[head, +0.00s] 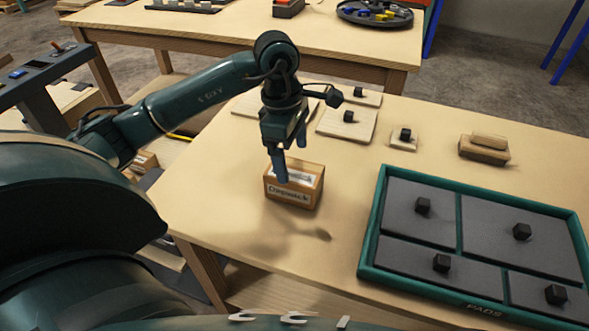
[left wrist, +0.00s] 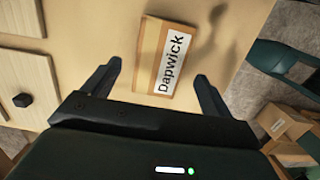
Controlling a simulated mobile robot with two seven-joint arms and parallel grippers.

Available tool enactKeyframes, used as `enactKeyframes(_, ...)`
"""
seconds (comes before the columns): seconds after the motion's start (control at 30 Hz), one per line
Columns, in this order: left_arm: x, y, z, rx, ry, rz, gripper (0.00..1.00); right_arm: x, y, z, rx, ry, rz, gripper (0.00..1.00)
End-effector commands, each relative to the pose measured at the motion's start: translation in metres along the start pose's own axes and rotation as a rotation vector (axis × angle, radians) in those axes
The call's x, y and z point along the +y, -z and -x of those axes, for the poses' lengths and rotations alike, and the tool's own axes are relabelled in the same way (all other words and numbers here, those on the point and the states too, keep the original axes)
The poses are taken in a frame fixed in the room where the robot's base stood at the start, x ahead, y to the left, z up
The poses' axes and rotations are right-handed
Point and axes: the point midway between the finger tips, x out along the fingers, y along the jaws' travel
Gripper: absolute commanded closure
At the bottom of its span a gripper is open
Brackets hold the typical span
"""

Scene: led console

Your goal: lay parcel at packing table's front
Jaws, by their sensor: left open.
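The parcel (head: 294,186) is a small brown box with a white label reading "Dapwick". It sits on the light wooden packing table (head: 225,215), near the table's left end and front edge. In the left wrist view the parcel (left wrist: 164,62) lies between and beyond the fingers. My left gripper (head: 283,165) is above the parcel, pointing down, with its fingers overlapping the box in the head view. In the left wrist view the gripper (left wrist: 160,80) is open, its fingers apart on either side of the parcel. My right gripper is not in view.
A green-rimmed tray (head: 368,235) with grey knobbed panels fills the table's right front. Knobbed wooden boards (head: 345,125) and a wooden block with a lighter top (head: 484,149) lie toward the back. Another table (head: 230,25) stands behind. Table surface between parcel and tray is clear.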

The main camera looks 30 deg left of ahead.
Motion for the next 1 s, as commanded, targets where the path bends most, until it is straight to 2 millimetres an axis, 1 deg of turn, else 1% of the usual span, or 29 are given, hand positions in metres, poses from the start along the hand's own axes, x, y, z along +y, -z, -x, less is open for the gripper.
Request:
enactKeyframes(0.03, 0.001, 0.000, 0.013, 0.000, -0.006, -0.001, 0.15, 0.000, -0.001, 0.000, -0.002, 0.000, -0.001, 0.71)
enactKeyframes(0.1, 0.001, 0.000, 0.026, 0.000, -0.005, -0.001, 0.15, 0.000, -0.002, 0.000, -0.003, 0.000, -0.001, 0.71)
enactKeyframes(0.2, 0.000, 0.000, 0.041, 0.000, -0.003, -0.001, 0.15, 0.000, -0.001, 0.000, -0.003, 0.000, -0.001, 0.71)
enactKeyframes(0.3, 0.000, 0.000, 0.051, 0.000, -0.001, 0.000, 0.15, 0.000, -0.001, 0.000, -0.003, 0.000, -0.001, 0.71)
enactKeyframes(0.47, 0.000, 0.000, 0.056, 0.001, 0.001, 0.000, 0.15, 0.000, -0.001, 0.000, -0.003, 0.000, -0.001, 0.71)
enactKeyframes(1.0, 0.000, 0.000, 0.056, 0.001, 0.001, -0.001, 0.15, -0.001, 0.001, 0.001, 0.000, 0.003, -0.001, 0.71)
